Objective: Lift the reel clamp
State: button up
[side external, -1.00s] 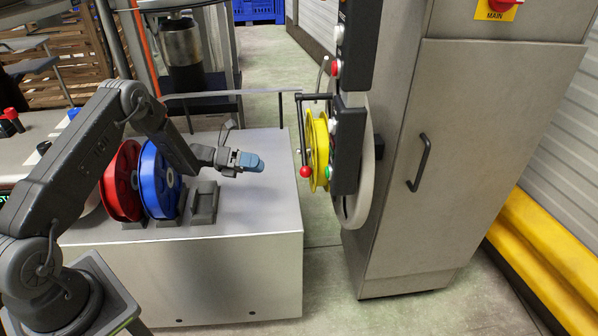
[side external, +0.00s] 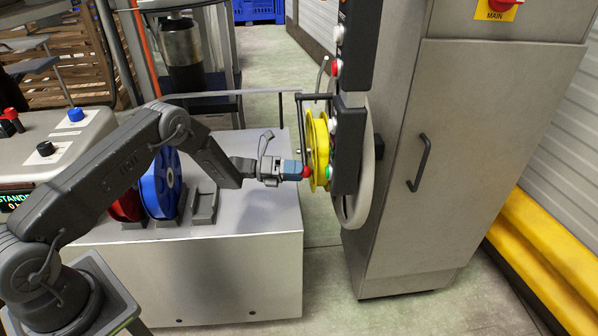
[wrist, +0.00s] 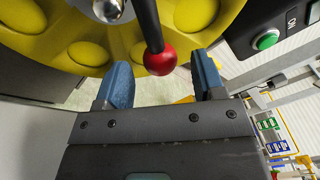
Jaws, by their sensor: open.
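The reel clamp is a black lever with a red ball knob, in front of the yellow reel (side external: 318,150) on the grey machine. In the wrist view the clamp's red knob (wrist: 160,62) hangs at the end of its black rod, from the upper middle. My gripper (wrist: 160,82) is open, with a blue fingertip on each side of the space just below the knob. In the side view my gripper (side external: 297,171) reaches right to the red knob (side external: 307,173). I cannot tell whether a finger touches it.
The machine cabinet (side external: 470,150) with its black handle stands at the right. A green button (wrist: 265,40) is right of the knob in the wrist view. A blue reel (side external: 160,185) and a red reel (side external: 127,205) stand on the grey bench (side external: 230,250), next to an empty holder (side external: 204,207).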

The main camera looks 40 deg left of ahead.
jog(key=shift+w+d, duration=0.3)
jog(key=shift+d, duration=0.15)
grip_shut()
dwell(0.4)
